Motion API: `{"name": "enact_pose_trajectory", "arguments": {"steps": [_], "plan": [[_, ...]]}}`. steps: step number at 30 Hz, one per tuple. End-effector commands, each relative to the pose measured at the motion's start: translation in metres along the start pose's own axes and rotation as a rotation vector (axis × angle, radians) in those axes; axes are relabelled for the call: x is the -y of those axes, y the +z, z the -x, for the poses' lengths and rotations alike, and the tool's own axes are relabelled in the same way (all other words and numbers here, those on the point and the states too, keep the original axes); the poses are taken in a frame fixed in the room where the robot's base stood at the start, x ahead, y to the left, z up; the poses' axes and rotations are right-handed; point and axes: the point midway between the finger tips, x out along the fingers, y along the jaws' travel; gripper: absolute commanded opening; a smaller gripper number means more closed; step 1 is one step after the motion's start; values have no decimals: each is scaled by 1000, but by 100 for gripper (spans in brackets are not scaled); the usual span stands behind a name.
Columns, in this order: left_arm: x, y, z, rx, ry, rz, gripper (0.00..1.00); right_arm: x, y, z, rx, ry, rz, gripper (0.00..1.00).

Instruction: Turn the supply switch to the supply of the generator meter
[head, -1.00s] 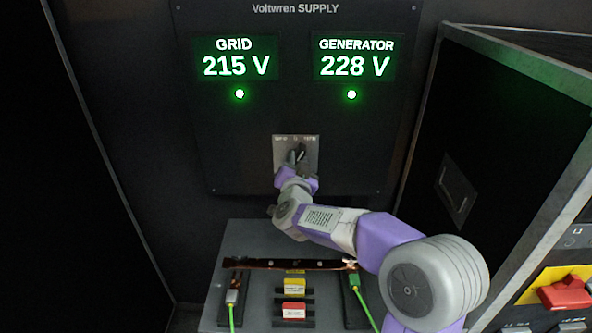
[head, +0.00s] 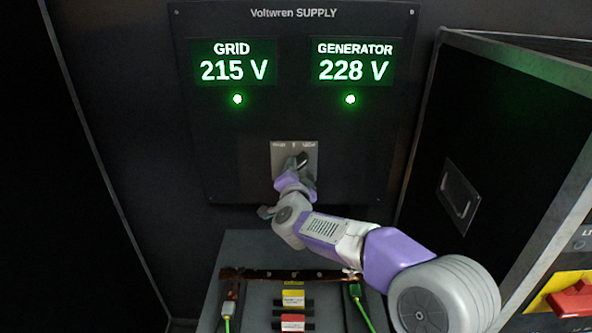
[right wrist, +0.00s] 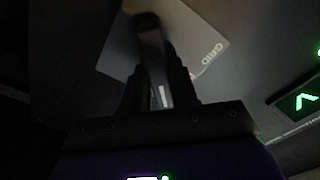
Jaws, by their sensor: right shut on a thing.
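The supply panel (head: 230,150) carries a grid meter (head: 235,66) reading 215 V and a generator meter (head: 349,66) reading 228 V. Below them is the switch plate (head: 278,158), with small marks along its top that are hard to read. The dark switch handle (head: 303,157) leans to the upper right, toward the generator side. My right gripper (head: 296,164) is shut on it and covers much of it. In the right wrist view the handle (right wrist: 150,42) sits between the fingers, and the plate (right wrist: 205,45) shows the word GRID. My left gripper is not in view.
Green lamps (head: 238,99) (head: 350,99) glow under both meters. Below my arm is a grey box (head: 240,250) with a copper bar (head: 255,274), green cables and yellow and red tags. An open cabinet door (head: 500,130) stands at the right.

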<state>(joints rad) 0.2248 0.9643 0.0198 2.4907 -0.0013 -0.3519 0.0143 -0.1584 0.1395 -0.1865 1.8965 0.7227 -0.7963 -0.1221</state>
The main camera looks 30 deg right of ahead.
Motion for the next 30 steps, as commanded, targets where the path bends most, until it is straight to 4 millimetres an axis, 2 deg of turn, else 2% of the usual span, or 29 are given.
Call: {"name": "enact_pose_trajectory", "arguments": {"steps": [3, 4, 7, 18, 30], "plan": [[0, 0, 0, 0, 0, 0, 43, 0, 1, 0, 2, 1, -4, 0], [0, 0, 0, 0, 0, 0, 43, 0, 1, 0, 2, 2, -3, 33], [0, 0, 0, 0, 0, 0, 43, 0, 1, 0, 2, 1, -2, 48], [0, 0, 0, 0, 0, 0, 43, 0, 0, 5, 2, 0, -1, 49], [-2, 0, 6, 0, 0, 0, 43, 1, 0, 63, 2, -1, -3, 49]]}}
